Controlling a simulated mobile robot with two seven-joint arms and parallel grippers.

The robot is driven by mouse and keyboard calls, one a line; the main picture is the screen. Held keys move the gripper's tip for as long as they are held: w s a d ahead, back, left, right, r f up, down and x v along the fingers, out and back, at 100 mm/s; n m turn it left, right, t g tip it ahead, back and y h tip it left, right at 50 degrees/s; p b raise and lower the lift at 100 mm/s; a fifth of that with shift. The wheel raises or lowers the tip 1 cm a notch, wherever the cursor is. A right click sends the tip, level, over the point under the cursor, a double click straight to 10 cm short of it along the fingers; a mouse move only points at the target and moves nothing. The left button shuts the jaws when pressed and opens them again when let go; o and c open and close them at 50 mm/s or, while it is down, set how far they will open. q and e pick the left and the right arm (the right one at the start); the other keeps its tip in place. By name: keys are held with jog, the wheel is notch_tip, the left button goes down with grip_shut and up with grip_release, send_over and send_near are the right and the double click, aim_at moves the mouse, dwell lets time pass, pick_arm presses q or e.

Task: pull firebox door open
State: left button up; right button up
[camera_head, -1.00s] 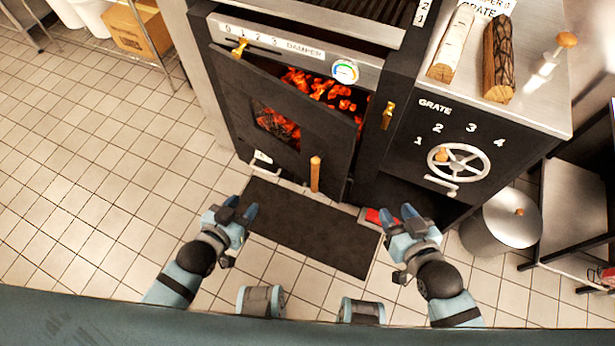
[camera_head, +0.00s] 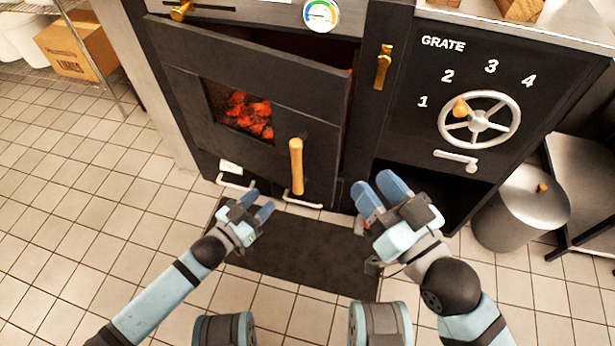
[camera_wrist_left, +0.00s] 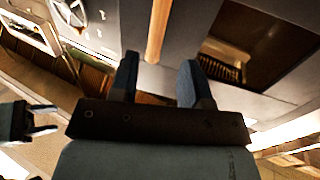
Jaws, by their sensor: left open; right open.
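The dark firebox door (camera_head: 180,90) stands slightly ajar in the head view, with a narrow gap along its top and right edges. Embers glow through its window (camera_head: 240,112). Its upright wooden handle (camera_head: 296,165) is near the door's right edge; the handle also shows in the left wrist view (camera_wrist_left: 158,30), ahead of the fingers. My left gripper (camera_head: 257,205) is open and empty, below and left of the handle. In the wrist view its fingers (camera_wrist_left: 158,75) are spread, with the handle lined up between them but beyond the tips. My right gripper (camera_head: 376,188) is open, right of the handle.
A brass catch (camera_head: 383,68) is on the frame right of the door. A grate wheel (camera_head: 480,122) and metal bin (camera_head: 520,210) stand right. A dark mat (camera_head: 300,260) lies before the stove. A cardboard box (camera_head: 75,48) is far left; tiled floor there is clear.

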aim_at(295, 169)
pick_arm(q)
jog(key=b+x, duration=0.4)
jog(key=x, duration=0.9)
jog(key=shift+w+f, duration=0.1)
jog(key=shift+f, duration=0.05)
jog(key=shift+w+d, duration=0.25)
jog(key=shift+d, duration=0.05)
pick_arm(e)
notch_tip(295, 169, down, 7)
jog(key=g, duration=0.3)
jog(key=shift+a+n, duration=0.35)
jog(key=shift+n, duration=0.05)
pick_arm(q)
jog(key=shift+c, duration=0.3)
pick_arm(e)
jog(key=shift+r, duration=0.1)
pick_arm(q)
grip_shut()
